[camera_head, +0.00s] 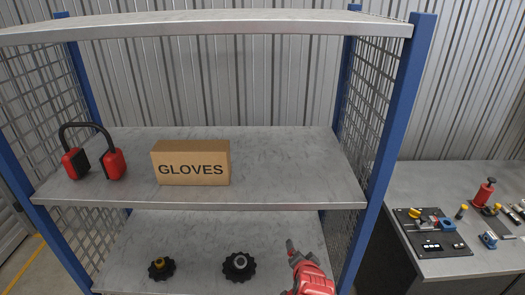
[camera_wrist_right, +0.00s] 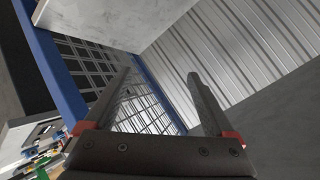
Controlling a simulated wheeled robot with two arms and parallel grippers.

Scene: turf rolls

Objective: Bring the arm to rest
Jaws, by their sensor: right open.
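My right gripper (camera_head: 297,258) shows in red at the bottom of the head view, by the front of the lower shelf and near its right end. In the right wrist view my right gripper (camera_wrist_right: 165,88) has its two dark fingers wide apart. Nothing is between them. My left arm and gripper are not in view.
The shelf rack (camera_head: 220,205) has blue posts and mesh sides. A gloves box (camera_head: 190,163) and red ear muffs (camera_head: 113,163) stand on the middle shelf. Two dark knobs (camera_head: 239,267) (camera_head: 161,268) lie on the lower shelf. A workbench (camera_head: 480,262) with tools stands right.

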